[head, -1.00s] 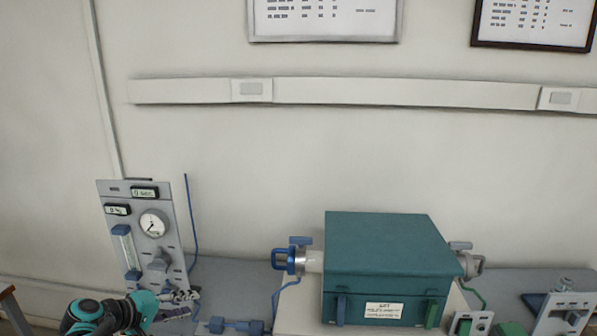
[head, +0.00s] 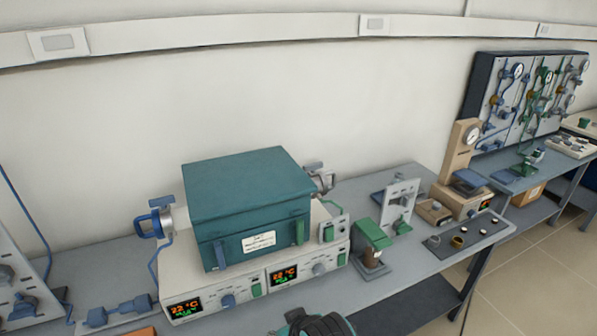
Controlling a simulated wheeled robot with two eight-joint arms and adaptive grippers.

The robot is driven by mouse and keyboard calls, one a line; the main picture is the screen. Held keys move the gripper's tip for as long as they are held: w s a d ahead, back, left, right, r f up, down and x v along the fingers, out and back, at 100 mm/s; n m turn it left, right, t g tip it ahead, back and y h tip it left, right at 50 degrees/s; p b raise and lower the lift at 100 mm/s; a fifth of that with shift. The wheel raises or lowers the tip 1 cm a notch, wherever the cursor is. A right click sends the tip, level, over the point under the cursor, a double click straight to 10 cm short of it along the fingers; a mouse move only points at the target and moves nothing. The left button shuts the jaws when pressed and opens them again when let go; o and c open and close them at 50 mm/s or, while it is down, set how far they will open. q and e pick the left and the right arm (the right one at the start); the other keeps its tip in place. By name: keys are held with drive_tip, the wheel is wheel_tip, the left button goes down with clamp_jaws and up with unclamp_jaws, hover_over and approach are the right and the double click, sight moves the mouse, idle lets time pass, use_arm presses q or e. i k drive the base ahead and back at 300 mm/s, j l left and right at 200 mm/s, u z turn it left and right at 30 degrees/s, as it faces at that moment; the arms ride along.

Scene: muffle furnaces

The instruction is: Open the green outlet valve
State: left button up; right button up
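The teal furnace box (head: 245,205) stands on a control base (head: 260,285), with a blue-handled fitting (head: 155,222) on its left side and a grey fitting (head: 320,178) on its right. Right of it stands a grey upright bracket (head: 400,196) with a small green part (head: 402,227) low on it, which may be the green outlet valve; I cannot tell its handle position. Neither gripper is in view. Only a black and teal part of my arm shows at the bottom edge.
A green-topped block on a small stand (head: 374,236) is beside the base. A beige gauge unit (head: 461,160) stands further right. A wall panel with blue and green valves (head: 525,100) is at far right. Small round pieces lie on the bench (head: 440,262) near its front edge.

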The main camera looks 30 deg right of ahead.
sight(403, 229)
drive_tip(key=z, duration=1.85)
